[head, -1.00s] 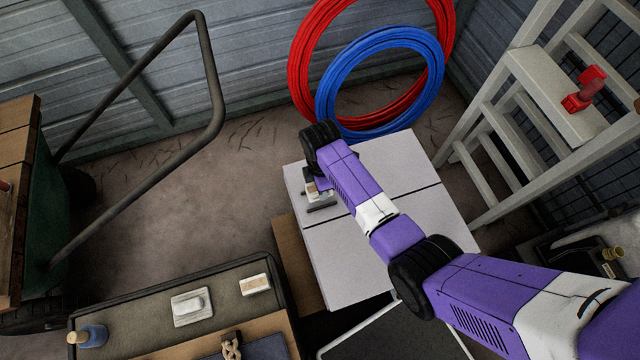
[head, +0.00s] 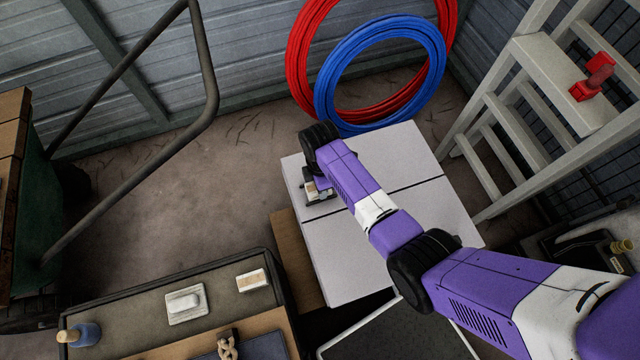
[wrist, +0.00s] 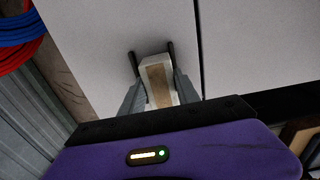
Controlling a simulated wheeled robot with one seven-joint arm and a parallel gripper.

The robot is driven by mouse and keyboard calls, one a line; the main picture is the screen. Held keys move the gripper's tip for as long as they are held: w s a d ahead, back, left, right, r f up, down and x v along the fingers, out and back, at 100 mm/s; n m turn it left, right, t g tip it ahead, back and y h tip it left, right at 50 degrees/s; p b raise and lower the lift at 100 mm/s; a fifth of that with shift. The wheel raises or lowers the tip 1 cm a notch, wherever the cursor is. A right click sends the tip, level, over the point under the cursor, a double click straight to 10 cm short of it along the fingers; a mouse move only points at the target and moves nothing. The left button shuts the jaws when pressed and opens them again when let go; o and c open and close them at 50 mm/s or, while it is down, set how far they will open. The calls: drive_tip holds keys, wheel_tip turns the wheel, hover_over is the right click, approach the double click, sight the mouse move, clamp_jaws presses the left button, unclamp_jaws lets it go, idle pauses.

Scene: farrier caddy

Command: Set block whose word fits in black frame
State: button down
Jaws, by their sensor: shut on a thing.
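My gripper (wrist: 153,53) is shut on a pale block (wrist: 158,85) with a tan face, seen between the two fingers in the wrist view. In the head view my gripper (head: 319,190) is over the left part of a white, box-like surface (head: 335,262). I cannot tell whether the block touches that surface. No word on it is readable. A similar small white block with a tan label (head: 252,281) lies on the dark tray at lower left, its word too small to read. I cannot make out a black frame for certain; my arm hides part of the white surface.
Red hose (head: 297,58) and blue hose (head: 325,80) coils stand behind. A white stepladder (head: 525,70) bearing a red object (head: 592,78) stands right.

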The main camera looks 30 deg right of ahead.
drive_tip(key=shift+f+b, duration=0.35)
drive_tip(key=shift+f, duration=0.1)
drive_tip(key=c, duration=0.8)
unclamp_jaws()
drive_tip(key=shift+r+p, duration=0.55)
drive_tip(key=shift+r, duration=3.35)
